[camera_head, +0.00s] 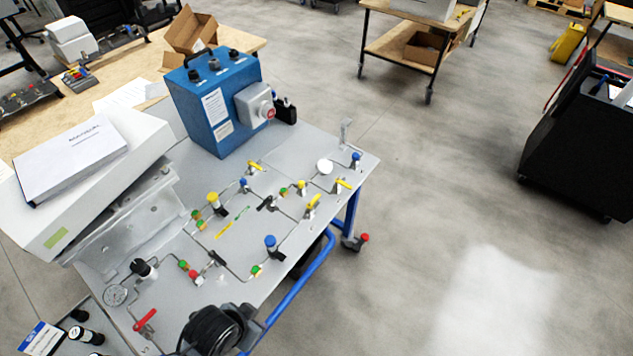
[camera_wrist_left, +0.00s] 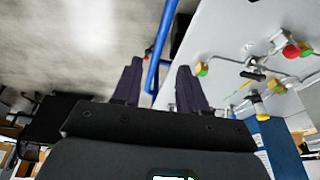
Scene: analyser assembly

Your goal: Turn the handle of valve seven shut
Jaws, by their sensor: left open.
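The grey panel (camera_head: 300,225) carries piping with several valves. A red handle (camera_head: 145,319) is at the near left end, and yellow handles (camera_head: 342,183) and (camera_head: 255,167) are farther up. A dark lever (camera_head: 266,203) sits mid-panel, and another lever (camera_head: 216,258) lies between red and green fittings. No number is readable, so I cannot tell which is valve seven. My left gripper (camera_wrist_left: 160,66) is open and empty in the left wrist view, beside the panel's blue frame and apart from the valves. In that view a lever (camera_wrist_left: 254,66) is to its right. My right gripper is not seen.
A blue control box (camera_head: 216,101) stands at the panel's far end. A white box with a manual (camera_head: 71,158) on top borders the left side. A pressure gauge (camera_head: 116,295) is at the near left. Open floor lies right of the blue frame (camera_head: 300,277).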

